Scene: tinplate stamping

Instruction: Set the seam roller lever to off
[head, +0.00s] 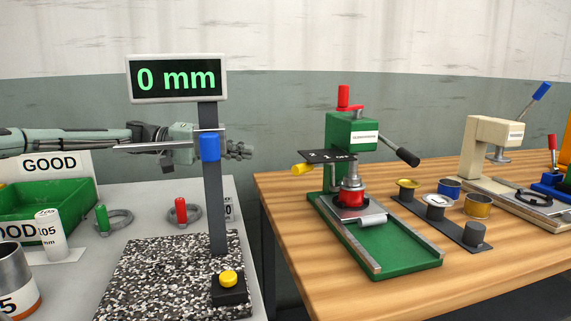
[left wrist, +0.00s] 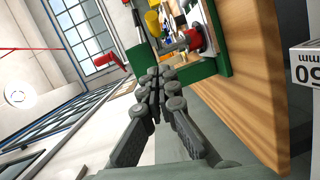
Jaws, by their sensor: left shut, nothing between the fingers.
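A green machine (head: 352,132) with a white label stands on the wooden table. It has a red handle on top, a black-gripped lever (head: 405,155) on its right and a yellow-ended lever (head: 302,169) by a dark marked plate (head: 328,156) on its left. I cannot tell for sure which is the seam roller lever, and the plate's marking is too small to read. My left gripper (head: 246,151) is shut and empty, left of the machine and apart from it. In the left wrist view its fingers (left wrist: 160,78) point towards the green machine (left wrist: 200,70) and a yellow part (left wrist: 153,22).
A height gauge (head: 213,185) reading 0 mm stands on a speckled slab, its post close to my left gripper. A gap separates the grey table from the wooden table (head: 290,190). A dark strip with cans (head: 440,215) and a cream press (head: 485,150) stand right of the machine.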

